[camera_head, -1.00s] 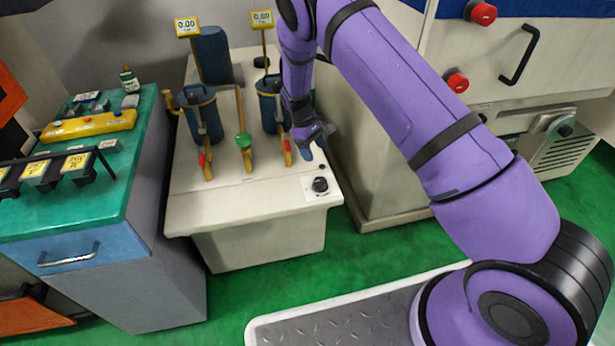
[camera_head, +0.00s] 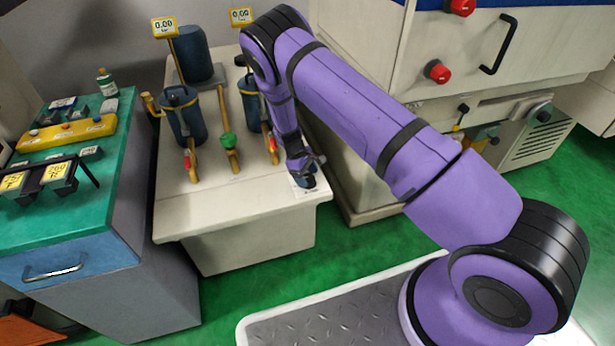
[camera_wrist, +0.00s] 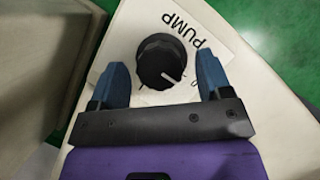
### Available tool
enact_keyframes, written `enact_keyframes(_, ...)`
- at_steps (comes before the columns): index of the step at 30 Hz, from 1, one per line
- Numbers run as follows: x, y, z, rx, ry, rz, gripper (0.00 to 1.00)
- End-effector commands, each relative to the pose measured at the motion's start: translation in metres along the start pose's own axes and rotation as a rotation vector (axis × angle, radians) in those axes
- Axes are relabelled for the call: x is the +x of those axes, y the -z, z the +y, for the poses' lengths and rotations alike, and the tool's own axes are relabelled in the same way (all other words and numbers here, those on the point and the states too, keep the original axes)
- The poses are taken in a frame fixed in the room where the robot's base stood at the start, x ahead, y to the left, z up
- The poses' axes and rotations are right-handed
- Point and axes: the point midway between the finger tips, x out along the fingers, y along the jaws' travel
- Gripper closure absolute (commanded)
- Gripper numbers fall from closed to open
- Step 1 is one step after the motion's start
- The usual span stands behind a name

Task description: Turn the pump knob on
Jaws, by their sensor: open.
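The pump knob (camera_wrist: 162,62) is a round black knob with a white pointer line, on a white plate (camera_wrist: 205,22) marked PUMP. In the wrist view its pointer aims toward the lower right of the picture. My gripper (camera_wrist: 161,82) is open, with one blue finger to each side of the knob and visible gaps between. I cannot tell how deep the fingertips reach along it. In the head view my gripper (camera_head: 305,172) is over the front right corner of the pale cabinet (camera_head: 210,215), and it mostly hides the knob.
Two blue canisters (camera_head: 184,118) with yellow pipes, a green-handled valve (camera_head: 227,140) and red-handled valves stand on the cabinet, left of my gripper. Two gauges (camera_head: 165,26) read 0.00. A green-topped bench (camera_head: 100,170) stands at left. A beige machine (camera_head: 400,130) stands at right.

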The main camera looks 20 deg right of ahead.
Motion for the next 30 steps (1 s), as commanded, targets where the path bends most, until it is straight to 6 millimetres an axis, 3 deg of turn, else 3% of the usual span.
enact_keyframes(11,0.0058,-0.0001,0.0,0.0,0.0,0.0,0.28)
enact_keyframes(18,0.0056,-0.0001,0.0001,0.0,0.0,0.0,0.78)
enact_keyframes(30,0.0054,0.0,0.0009,0.064,0.026,0.001,0.77)
